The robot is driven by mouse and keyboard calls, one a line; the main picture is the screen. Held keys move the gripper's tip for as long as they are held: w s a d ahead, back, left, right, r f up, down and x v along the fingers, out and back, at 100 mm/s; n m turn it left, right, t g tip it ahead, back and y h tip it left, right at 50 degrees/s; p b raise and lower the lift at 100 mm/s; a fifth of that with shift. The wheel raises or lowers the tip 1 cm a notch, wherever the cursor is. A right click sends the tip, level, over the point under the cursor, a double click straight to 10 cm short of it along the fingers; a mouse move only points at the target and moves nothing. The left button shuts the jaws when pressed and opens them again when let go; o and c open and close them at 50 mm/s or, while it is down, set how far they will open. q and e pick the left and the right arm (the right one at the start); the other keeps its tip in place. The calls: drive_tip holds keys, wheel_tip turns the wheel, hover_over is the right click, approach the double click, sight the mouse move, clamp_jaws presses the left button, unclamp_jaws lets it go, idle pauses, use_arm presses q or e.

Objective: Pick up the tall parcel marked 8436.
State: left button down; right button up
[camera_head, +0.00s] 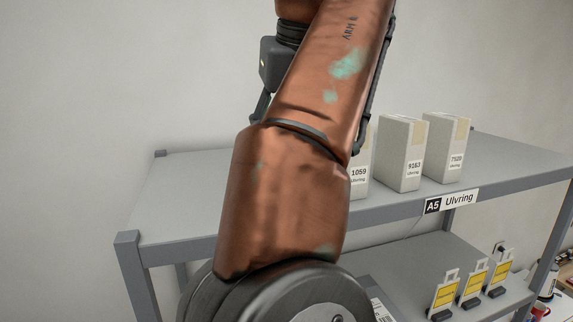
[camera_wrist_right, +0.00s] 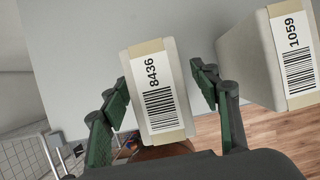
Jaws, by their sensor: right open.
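The tall parcel marked 8436 (camera_wrist_right: 168,52) is pale, with a tan tape strip on top and a white barcode label on its face. In the right wrist view it stands between the two green-and-dark fingers of my right gripper (camera_wrist_right: 160,91). The gripper is open, with a finger on each side of the parcel and a gap visible at the right finger. Whether the left finger touches it I cannot tell. In the head view my copper-coloured arm hides this parcel. My left gripper is not in view.
Parcel 1059 (camera_wrist_right: 252,62) stands close to the right of 8436. Parcels 9163 (camera_head: 398,150) and 7520 (camera_head: 442,148) stand further right on the grey shelf (camera_head: 185,182), labelled A5 Ulvring (camera_head: 452,202). Yellow-tagged stands (camera_head: 472,283) are on the lower level. The shelf's left end is clear.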

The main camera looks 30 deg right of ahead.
drive_tip(key=x, duration=0.4)
drive_tip(key=shift+f, duration=0.35)
drive_tip(key=shift+w+f, duration=0.2)
drive_tip(key=shift+f, duration=0.1)
drive_tip(key=shift+d, duration=0.1)
drive_tip(key=shift+s, duration=0.15)
drive_tip(key=shift+c, duration=0.2)
drive_tip(key=shift+c, duration=0.8)
drive_tip(key=c, duration=0.5)
drive_tip(key=shift+r, duration=0.1)
drive_tip(key=c, duration=0.8)
